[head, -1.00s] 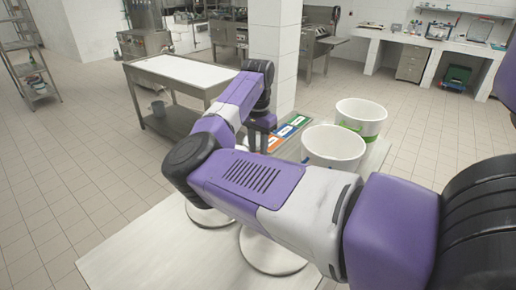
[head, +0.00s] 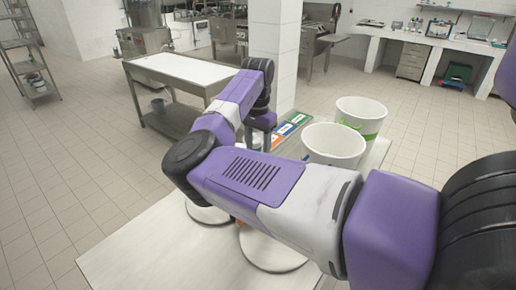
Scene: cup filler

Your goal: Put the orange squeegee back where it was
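I cannot make out the orange squeegee for certain. A small orange bit (head: 239,222) shows just below my forearm, between two white discs; most of it is hidden and I cannot tell what it is. My gripper (head: 259,138) points down at the end of my purple and white arm, beside the row of coloured labels. Its fingers are dark and small, partly behind the arm, so I cannot see whether they are open or hold anything.
Two white buckets, a near one (head: 333,146) and a far one (head: 361,117), stand right of the gripper. Blue and green labels (head: 291,125) lie beside them. White discs (head: 272,252) lie on the pale tabletop (head: 150,250). A pillar (head: 276,50) and steel table (head: 182,75) stand behind.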

